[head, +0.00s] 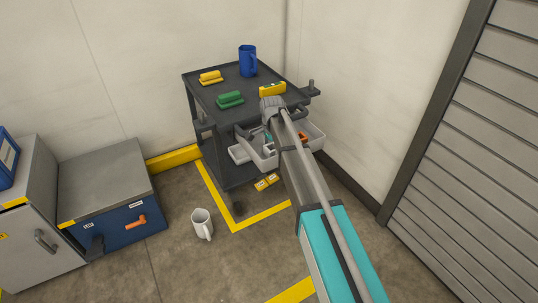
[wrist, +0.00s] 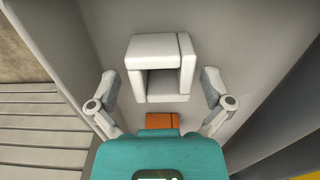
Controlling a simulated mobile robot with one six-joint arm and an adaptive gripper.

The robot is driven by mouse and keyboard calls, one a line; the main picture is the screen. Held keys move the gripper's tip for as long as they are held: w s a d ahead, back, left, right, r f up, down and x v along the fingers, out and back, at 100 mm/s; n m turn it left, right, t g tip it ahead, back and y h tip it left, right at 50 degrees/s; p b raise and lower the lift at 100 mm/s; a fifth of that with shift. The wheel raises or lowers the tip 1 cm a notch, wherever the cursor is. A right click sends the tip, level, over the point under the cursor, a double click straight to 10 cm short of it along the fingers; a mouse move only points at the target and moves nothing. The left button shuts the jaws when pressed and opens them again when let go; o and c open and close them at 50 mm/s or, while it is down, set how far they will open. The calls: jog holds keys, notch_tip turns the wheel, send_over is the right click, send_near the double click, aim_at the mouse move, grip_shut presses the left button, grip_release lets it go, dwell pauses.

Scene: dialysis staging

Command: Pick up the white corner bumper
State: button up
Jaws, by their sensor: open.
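The white corner bumper (wrist: 160,48) is a blocky white piece with a square hollow, seen in the wrist view inside a pale grey bin (wrist: 232,28). My gripper (wrist: 158,80) is open, with one finger on either side of the bumper's lower part in the picture. A gap shows on both sides, and nothing is held. An orange block (wrist: 160,121) shows just below the bumper, partly hidden by the teal gripper body. In the head view my arm reaches over the cart to the bin (head: 316,134); the bumper cannot be made out there.
The dark cart (head: 228,95) carries a blue jug (head: 247,61), green blocks (head: 230,98) and yellow pieces (head: 211,77) on top. Cabinets (head: 104,190) are at left, a shutter (head: 480,150) at right.

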jog(key=shift+f, duration=0.1)
dwell(0.5)
jog(key=c, duration=1)
jog(key=shift+c, duration=0.2)
notch_tip(320, 180, up, 3)
jog(key=p, duration=0.2)
jog(key=shift+f+p, duration=0.1)
jog(key=shift+p, duration=0.3)
jog(key=s+d+r+p, duration=0.3)
jog(key=s+r+p, duration=0.7)
jog(key=s, duration=0.3)
jog(key=shift+s+d, duration=0.3)
jog(key=shift+d, duration=0.05)
jog(key=shift+r, duration=0.1)
